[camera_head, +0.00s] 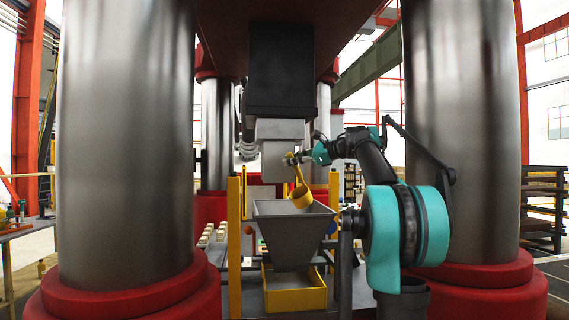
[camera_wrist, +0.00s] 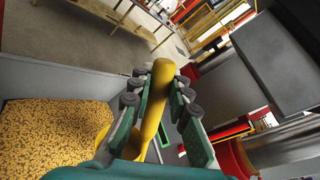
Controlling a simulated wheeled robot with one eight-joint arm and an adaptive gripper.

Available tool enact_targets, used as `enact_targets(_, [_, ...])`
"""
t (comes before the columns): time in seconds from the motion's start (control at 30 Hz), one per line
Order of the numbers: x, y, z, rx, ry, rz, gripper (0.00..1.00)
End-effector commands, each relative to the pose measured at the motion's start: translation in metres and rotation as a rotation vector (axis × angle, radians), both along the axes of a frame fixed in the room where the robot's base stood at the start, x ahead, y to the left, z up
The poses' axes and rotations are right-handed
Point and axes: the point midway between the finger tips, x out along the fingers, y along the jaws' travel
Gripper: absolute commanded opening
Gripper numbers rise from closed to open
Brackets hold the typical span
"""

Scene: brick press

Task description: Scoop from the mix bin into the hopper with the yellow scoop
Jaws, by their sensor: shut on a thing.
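My gripper (camera_head: 293,158) is shut on the handle of the yellow scoop (camera_head: 301,197), with the fingers on both sides of the handle in the wrist view (camera_wrist: 160,88). The scoop hangs tilted, its cup below the gripper and over the mouth of the grey hopper (camera_head: 290,232). The wrist view shows the yellow handle (camera_wrist: 152,115) and part of the cup. Speckled yellow-brown mix (camera_wrist: 50,140) lies inside grey walls at lower left there, apparently the hopper. Whether the cup holds mix is hidden. I cannot clearly identify the mix bin.
A yellow-sided tray (camera_head: 295,300) stands under the hopper. A yellow post (camera_head: 234,245) rises left of it. Thick steel press columns stand left (camera_head: 125,140) and right (camera_head: 460,140). The dark press head (camera_head: 282,70) hangs above.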

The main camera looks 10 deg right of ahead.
Motion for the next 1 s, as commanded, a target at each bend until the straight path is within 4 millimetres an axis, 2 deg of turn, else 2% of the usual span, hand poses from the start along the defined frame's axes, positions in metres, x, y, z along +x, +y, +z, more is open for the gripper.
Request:
enact_targets(0.13, [0.012, -0.016, 0.003, 0.103, 0.074, 0.000, 0.00])
enact_targets(0.7, [0.051, -0.070, -0.019, 0.504, 0.367, 0.000, 0.00])
enact_targets(0.8, [0.050, -0.068, -0.004, 0.497, 0.363, 0.001, 0.00])
enact_targets(1.0, [0.050, -0.068, 0.013, 0.496, 0.361, 0.001, 0.00])
